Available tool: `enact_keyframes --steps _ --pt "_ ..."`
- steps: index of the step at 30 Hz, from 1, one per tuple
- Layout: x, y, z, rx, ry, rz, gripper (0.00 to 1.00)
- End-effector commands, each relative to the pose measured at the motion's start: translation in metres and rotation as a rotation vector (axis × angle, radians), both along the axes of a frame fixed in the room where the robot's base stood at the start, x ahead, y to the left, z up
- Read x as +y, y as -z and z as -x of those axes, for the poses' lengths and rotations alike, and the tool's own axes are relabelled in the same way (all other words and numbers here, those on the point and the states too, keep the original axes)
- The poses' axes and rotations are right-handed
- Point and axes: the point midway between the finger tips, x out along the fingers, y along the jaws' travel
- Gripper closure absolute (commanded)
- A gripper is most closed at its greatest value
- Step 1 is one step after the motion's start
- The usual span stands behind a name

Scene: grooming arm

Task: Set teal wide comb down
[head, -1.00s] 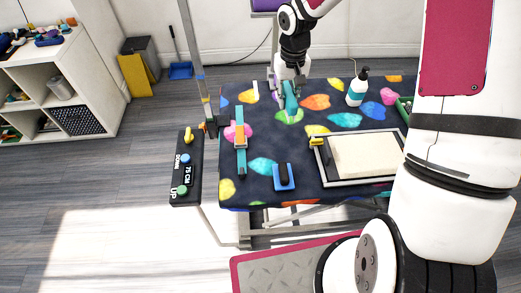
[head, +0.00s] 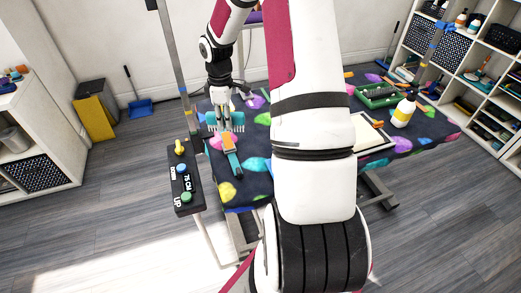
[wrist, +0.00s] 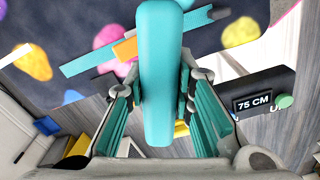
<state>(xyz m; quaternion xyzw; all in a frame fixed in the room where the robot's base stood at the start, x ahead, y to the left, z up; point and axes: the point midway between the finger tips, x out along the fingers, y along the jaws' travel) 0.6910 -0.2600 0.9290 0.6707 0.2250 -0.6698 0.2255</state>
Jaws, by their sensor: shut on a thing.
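The teal wide comb (head: 238,122) is in my gripper (head: 225,108), near the left end of the patterned grooming table (head: 257,188). Its teeth point down in the head view. In the wrist view its thick teal handle (wrist: 158,75) stands between the two fingers of my gripper (wrist: 160,110), which are shut on it. A long teal tool with an orange block (head: 231,155) lies on the table just in front of the comb. It also shows in the wrist view (wrist: 90,64). I cannot tell whether the comb touches the table.
A control box (head: 184,180) reading 75 CM stands at the table's left edge, with a grey upright post (head: 176,65) behind it. A white bottle (head: 403,112) and a green tray (head: 380,95) are on the right. My arm hides the table's middle.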

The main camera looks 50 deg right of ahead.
Motion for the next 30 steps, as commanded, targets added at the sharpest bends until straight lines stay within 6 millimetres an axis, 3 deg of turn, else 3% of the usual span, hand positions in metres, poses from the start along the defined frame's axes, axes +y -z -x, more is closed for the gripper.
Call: enact_keyframes --steps 1,6,12,17,24,30 --pt "-0.023 0.008 0.009 -0.001 -0.04 0.001 1.0" --pt "-0.077 0.02 0.041 -0.002 -0.211 0.003 1.0" --pt "-0.111 0.027 0.068 -0.003 -0.337 0.004 1.0" --pt "-0.117 0.04 0.074 -0.004 -0.371 0.004 1.0" --pt "-0.117 0.081 0.075 -0.002 -0.374 0.003 1.0" --pt "-0.117 0.094 0.075 -0.003 -0.372 0.005 1.0"
